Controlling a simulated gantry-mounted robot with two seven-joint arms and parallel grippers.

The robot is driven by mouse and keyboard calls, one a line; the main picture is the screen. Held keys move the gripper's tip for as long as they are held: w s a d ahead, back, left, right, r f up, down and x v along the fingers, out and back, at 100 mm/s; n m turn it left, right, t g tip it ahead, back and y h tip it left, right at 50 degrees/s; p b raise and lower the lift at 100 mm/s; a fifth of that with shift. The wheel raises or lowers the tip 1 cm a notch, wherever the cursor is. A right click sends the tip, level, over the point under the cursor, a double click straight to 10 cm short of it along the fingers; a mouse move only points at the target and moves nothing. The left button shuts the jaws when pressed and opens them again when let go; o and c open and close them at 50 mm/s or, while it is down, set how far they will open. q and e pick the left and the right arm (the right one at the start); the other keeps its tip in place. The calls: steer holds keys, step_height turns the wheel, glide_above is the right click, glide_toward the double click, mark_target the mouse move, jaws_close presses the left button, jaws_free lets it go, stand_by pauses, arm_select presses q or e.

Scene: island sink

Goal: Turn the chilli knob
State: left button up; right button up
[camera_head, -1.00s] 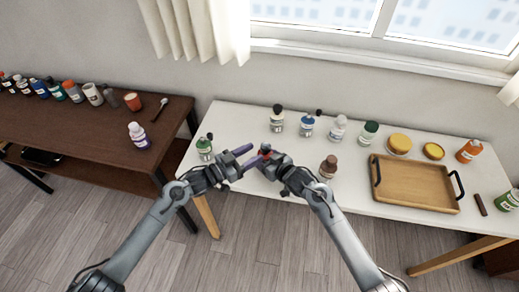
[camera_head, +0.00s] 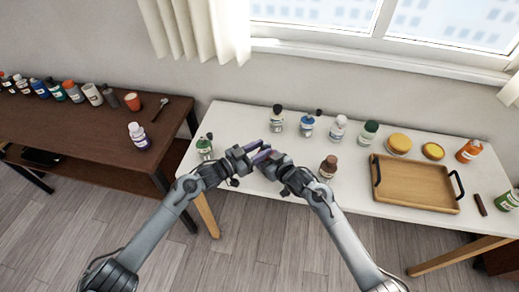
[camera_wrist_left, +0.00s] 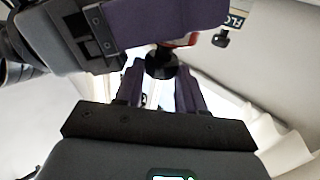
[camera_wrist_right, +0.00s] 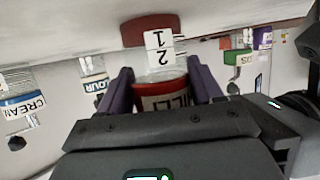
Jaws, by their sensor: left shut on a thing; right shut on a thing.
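The chilli jar (camera_wrist_right: 165,92) is clear, with a red label showing part of its name and a white tag with upside-down numbers. My right gripper (camera_head: 263,157) is shut on the jar, its purple fingers on both sides in the right wrist view. The jar's black knob (camera_wrist_left: 162,63) sits between the purple fingers of my left gripper (camera_head: 248,150), which is shut on it. The two grippers meet above the white table's front left part. In the head view the fingers hide the jar and knob. The right gripper crosses the top of the left wrist view.
Several jars line the white table (camera_head: 300,157), with a green-labelled jar (camera_head: 204,148) just left of the grippers and a brown jar (camera_head: 328,168) to their right. A wooden tray (camera_head: 415,183) lies farther right. A dark table (camera_head: 90,125) with more bottles stands at the left.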

arm_select(q)
steer(key=shift+w+f+m+g+h, duration=0.1)
steer(key=shift+w+m+g+h, duration=0.05)
steer(key=shift+m+g+h, duration=0.65)
steer(key=shift+w+m+g+h, duration=0.15)
steer(key=shift+m+g+h, duration=0.15)
steer(key=shift+m+g, duration=0.55)
steer(key=shift+a+n+g, duration=0.1)
steer(key=shift+n+g, duration=0.15)
steer(key=o, duration=0.8)
steer(key=shift+a, duration=0.1)
steer(key=v, duration=1.2)
